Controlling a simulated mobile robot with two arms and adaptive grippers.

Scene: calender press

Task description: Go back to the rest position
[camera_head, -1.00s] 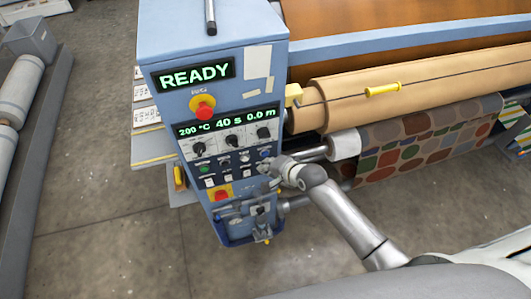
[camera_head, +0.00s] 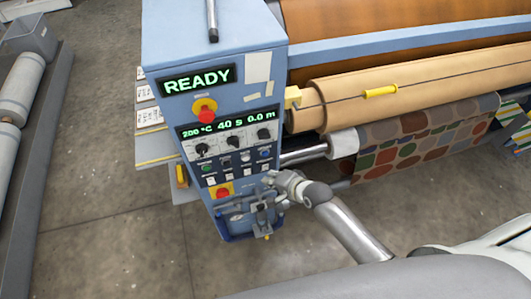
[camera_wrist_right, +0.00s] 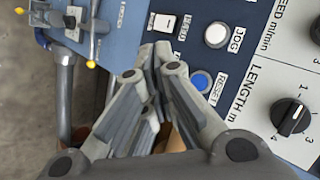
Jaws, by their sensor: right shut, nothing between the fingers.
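My right gripper (camera_head: 270,180) is in front of the lower right part of the blue control cabinet (camera_head: 214,48), below the blue button (camera_head: 264,154). My arm reaches it from the lower right. In the right wrist view the fingers (camera_wrist_right: 156,58) are shut together and empty. The blue RESET button (camera_wrist_right: 200,82) is just to their right, not covered, with the white JOG button (camera_wrist_right: 216,35) above it. I cannot tell the exact gap between fingertips and panel. My left gripper is not in view.
The READY display (camera_head: 197,79) and red stop button (camera_head: 207,116) sit higher on the cabinet. A bracket with levers (camera_head: 258,218) sticks out below the buttons. A patterned fabric (camera_head: 420,140) hangs under the tan roller (camera_head: 410,95). The floor (camera_head: 90,235) at left is open.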

